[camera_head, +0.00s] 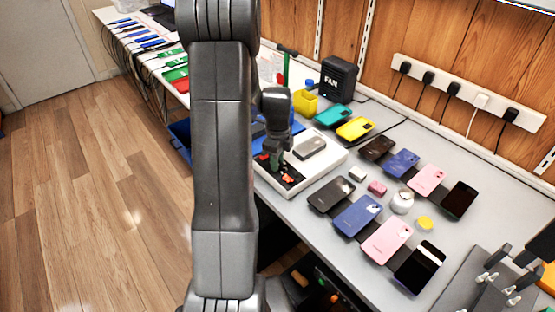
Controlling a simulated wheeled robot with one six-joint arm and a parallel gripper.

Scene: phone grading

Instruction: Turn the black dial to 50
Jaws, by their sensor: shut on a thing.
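A white device (322,165) stands on the table's near edge, with a black control panel (291,181) at its front left and small red parts on it. A grey block (310,147) lies on its top. My gripper (274,163) points down onto the black panel, its fingers shut. The black dial is hidden between the fingers or too small to make out, so its setting cannot be read.
Several phones (386,240) lie in two rows to the right. A black fan box (339,76), a yellow container (303,104) and teal and yellow phones (355,128) are behind. A power strip (466,92) runs along the wooden wall. Metal fixtures (487,285) stand front right.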

